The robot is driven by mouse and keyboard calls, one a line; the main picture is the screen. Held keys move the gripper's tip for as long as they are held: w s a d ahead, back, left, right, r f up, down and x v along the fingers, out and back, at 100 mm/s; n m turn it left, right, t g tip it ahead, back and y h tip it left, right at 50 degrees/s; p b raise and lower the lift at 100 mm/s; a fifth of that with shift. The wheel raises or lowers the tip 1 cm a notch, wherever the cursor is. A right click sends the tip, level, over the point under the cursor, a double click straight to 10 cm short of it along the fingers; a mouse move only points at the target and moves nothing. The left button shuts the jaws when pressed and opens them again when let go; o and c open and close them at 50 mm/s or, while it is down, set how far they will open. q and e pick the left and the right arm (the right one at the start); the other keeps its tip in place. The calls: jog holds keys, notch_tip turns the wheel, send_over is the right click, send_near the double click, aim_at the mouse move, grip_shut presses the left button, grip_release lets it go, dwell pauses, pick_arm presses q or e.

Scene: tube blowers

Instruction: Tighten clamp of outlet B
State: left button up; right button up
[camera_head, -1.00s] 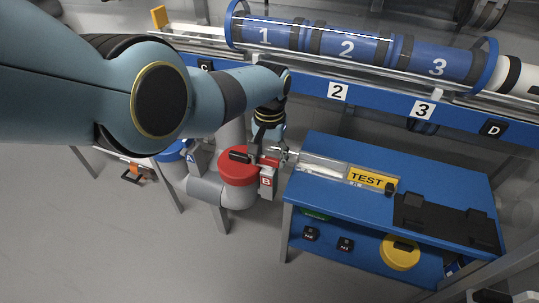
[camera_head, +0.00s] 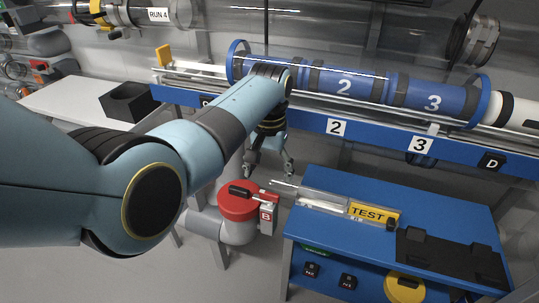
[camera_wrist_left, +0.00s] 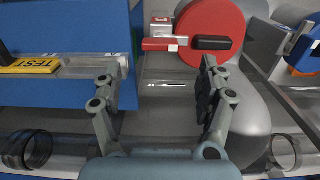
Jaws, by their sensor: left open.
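Outlet B shows as a grey pipe end with a red round cap (camera_head: 238,203) and a white label marked B (camera_head: 267,217). Its clamp has a black-handled lever (camera_head: 243,190) lying across the red cap. In the left wrist view the red cap (camera_wrist_left: 210,32), the black handle (camera_wrist_left: 211,43) and a red bar (camera_wrist_left: 163,44) show ahead of the fingers. My left gripper (camera_head: 269,168) is open and empty, above and behind the cap, apart from it. Its spread fingers also show in the left wrist view (camera_wrist_left: 157,80). My right gripper is not in view.
A blue table (camera_head: 440,218) at the right holds a clear tube with a yellow TEST label (camera_head: 373,213) and a black tray (camera_head: 452,258). A blue rail (camera_head: 385,139) with numbered blue cylinders runs behind. A white table (camera_head: 75,100) with a black box (camera_head: 130,102) stands at left.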

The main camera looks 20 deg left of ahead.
pick_arm(q)
jog(key=shift+r, duration=2.3)
jog(key=s+a+f+g+p, duration=0.15)
jog(key=s+a+f, duration=0.25)
jog(key=s+f, duration=1)
jog(key=s+a+f+g, duration=0.3)
jog(key=s+f, duration=0.7)
jog(key=s, duration=0.8)
jog(key=s+a+f+t, duration=0.1)
jog(key=s+a+f, duration=0.2)
jog(key=s, duration=0.7)
jog(key=s+a+f+y+p, duration=0.15)
jog(key=s+f, duration=0.25)
jog(key=s, duration=0.5)
jog(key=s+a+f+t+h, duration=0.1)
jog(key=s+a+f, duration=0.2)
jog(key=s, duration=0.7)
jog(key=shift+w+f+t+y, duration=0.2)
jog(key=shift+w+t, duration=0.55)
jog(key=shift+w, duration=0.5)
jog(key=shift+w+f+t+y, duration=0.15)
jog(key=shift+w+t, duration=0.55)
jog(key=shift+w, duration=0.5)
